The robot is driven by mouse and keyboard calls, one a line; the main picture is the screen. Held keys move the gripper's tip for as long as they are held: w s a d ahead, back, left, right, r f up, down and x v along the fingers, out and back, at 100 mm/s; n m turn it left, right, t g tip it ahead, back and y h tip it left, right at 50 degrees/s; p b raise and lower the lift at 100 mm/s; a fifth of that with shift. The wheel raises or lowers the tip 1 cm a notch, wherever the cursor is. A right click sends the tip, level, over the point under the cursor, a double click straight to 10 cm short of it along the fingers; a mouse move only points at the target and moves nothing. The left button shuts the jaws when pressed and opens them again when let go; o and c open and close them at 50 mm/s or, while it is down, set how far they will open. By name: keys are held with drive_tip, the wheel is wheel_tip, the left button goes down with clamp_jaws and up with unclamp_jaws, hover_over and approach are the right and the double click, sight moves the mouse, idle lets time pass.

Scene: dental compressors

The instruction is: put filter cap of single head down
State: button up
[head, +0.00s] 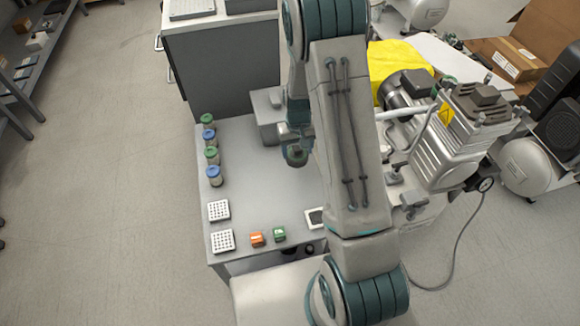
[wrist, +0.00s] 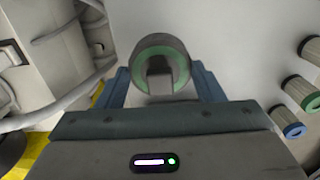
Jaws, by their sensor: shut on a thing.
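My gripper (wrist: 160,88) is shut on a round dark-grey filter cap (wrist: 160,43) with a green ring inside its rim, seen in the wrist view. The blue-grey fingers stand on either side of it. In the head view, the held cap (head: 296,157) is small and dark below my gripper (head: 295,143), over the grey bench (head: 255,190). I cannot tell how high above the bench it is. The silver compressor (head: 445,150) stands right of my arm, which hides part of it and of the bench.
Several filters with green and blue ends, such as a green one (head: 211,155), line the bench's left edge. Two white perforated trays (head: 220,210) and small orange (head: 256,239) and green (head: 279,234) boxes lie near the front. The bench's middle is bare. A grey block (head: 268,112) stands behind.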

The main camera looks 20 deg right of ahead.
sight(290, 158)
drive_tip(key=shift+s+a+f, duration=0.3)
drive_tip(key=shift+a+f, duration=0.15)
drive_tip(key=shift+a, duration=0.2)
drive_tip(key=shift+s+a+f, duration=0.3)
drive_tip(key=shift+a+f, duration=0.15)
drive_tip(key=shift+a, duration=0.15)
drive_tip(key=shift+f+b, duration=0.65)
drive_tip(key=shift+f, duration=1.3)
drive_tip(key=shift+f, duration=0.15)
drive_tip(key=o, duration=0.9)
drive_tip(key=shift+o, duration=0.2)
